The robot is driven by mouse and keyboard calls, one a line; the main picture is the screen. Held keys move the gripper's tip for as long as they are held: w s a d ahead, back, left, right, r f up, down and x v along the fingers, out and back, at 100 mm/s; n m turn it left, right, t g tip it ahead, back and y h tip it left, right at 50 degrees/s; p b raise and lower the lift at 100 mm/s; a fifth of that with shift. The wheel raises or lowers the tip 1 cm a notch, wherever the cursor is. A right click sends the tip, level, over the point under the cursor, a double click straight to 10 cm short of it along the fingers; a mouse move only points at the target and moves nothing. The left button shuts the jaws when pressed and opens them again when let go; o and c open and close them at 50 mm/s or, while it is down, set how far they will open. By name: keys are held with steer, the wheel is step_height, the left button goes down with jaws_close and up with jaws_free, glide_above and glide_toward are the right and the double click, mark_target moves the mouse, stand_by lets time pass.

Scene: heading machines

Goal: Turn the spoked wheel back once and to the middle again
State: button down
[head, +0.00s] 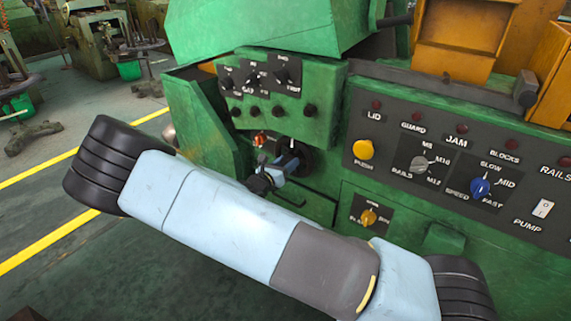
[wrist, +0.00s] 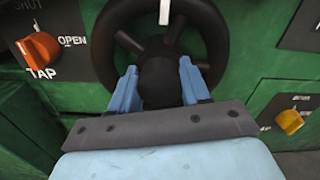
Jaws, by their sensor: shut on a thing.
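The spoked wheel (wrist: 205,35) is black and fills the top middle of the wrist view. In the head view the wheel (head: 303,152) sits on the green machine front, partly hidden behind my gripper. A white mark (wrist: 164,11) stands upright at its top. In the head view my gripper (head: 284,167) is at the wheel's near side. The lower rim is hidden by the fingers and knob.
An orange tap knob (wrist: 40,47) is left of the wheel, a yellow knob (wrist: 290,121) lower right. A panel of small black knobs (head: 272,95) is above. A dark panel (head: 450,165) with a yellow button and grey and blue knobs is to the right.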

steer(key=shift+w+a, duration=0.1)
steer(key=shift+a, duration=0.05)
steer(key=c, duration=0.5)
jaws_free()
steer(key=shift+c, duration=0.2)
steer(key=v, duration=1.3)
steer(key=shift+s+a, duration=0.2)
steer(key=shift+s, duration=0.15)
steer(key=shift+d, duration=0.15)
